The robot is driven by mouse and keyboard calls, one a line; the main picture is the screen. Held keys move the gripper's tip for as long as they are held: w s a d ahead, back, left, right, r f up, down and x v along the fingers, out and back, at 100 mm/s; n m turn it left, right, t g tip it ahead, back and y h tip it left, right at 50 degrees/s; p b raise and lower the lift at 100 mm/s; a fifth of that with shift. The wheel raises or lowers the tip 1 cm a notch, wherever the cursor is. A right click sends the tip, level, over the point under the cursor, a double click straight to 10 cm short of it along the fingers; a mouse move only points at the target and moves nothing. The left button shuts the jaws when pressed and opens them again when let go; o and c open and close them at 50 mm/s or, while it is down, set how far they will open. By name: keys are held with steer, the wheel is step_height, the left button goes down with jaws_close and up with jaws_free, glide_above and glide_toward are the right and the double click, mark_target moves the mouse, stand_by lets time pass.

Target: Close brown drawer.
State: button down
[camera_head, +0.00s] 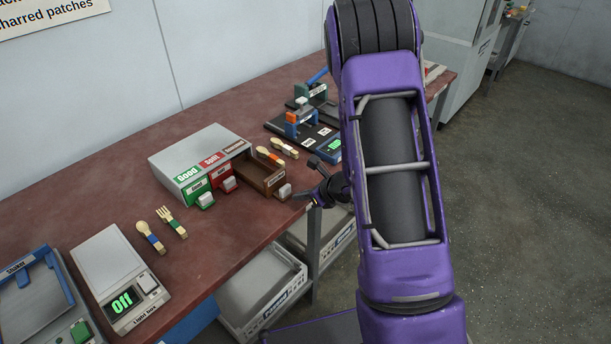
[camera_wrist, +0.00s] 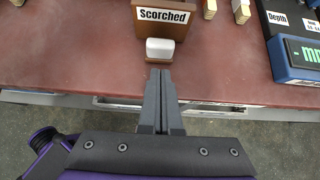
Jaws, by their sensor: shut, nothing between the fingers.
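The brown drawer (camera_head: 264,174) stands pulled out from the right end of a grey three-drawer box (camera_head: 200,152) on the red-brown table. Its white handle (camera_head: 284,191) faces the table's front edge. In the wrist view the drawer front (camera_wrist: 165,18) reads "Scorched", with the white handle (camera_wrist: 160,48) below it. My gripper (camera_wrist: 159,72) is shut and empty, its tips just in front of the handle; whether they touch it I cannot tell. In the head view my gripper (camera_head: 310,200) is beside the handle, partly hidden by my arm.
The green drawer (camera_head: 196,187) and red drawer (camera_head: 222,178) sit left of the brown one. Wooden utensils (camera_head: 284,148) lie just right of the box, near a blue depth device (camera_head: 328,150). A light box (camera_head: 118,280) stands at the front left.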

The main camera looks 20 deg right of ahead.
mark_target(259, 178)
steer(key=shift+w+a+r, duration=0.15)
steer(key=shift+w+a, duration=0.15)
steer(key=shift+a, duration=0.1)
steer(key=shift+w+a, duration=0.25)
steer(key=shift+w, duration=0.25)
steer(key=shift+w, duration=0.1)
steer(key=w+a+b, duration=0.1)
steer(key=w+a, duration=0.1)
steer(key=w, duration=0.1)
steer(key=w+a+b, duration=0.1)
steer(key=w+a, duration=0.2)
steer(key=w, duration=0.1)
steer(key=w+a+b, duration=0.1)
steer(key=w+a, duration=0.1)
steer(key=w, duration=0.2)
steer(key=shift+w+a, duration=0.25)
steer(key=shift+a, duration=0.15)
steer(key=shift+w+a, duration=0.2)
steer(key=shift+w, duration=0.1)
steer(key=shift+a, duration=0.1)
steer(key=shift+w+r, duration=0.1)
steer(key=shift+w, duration=0.05)
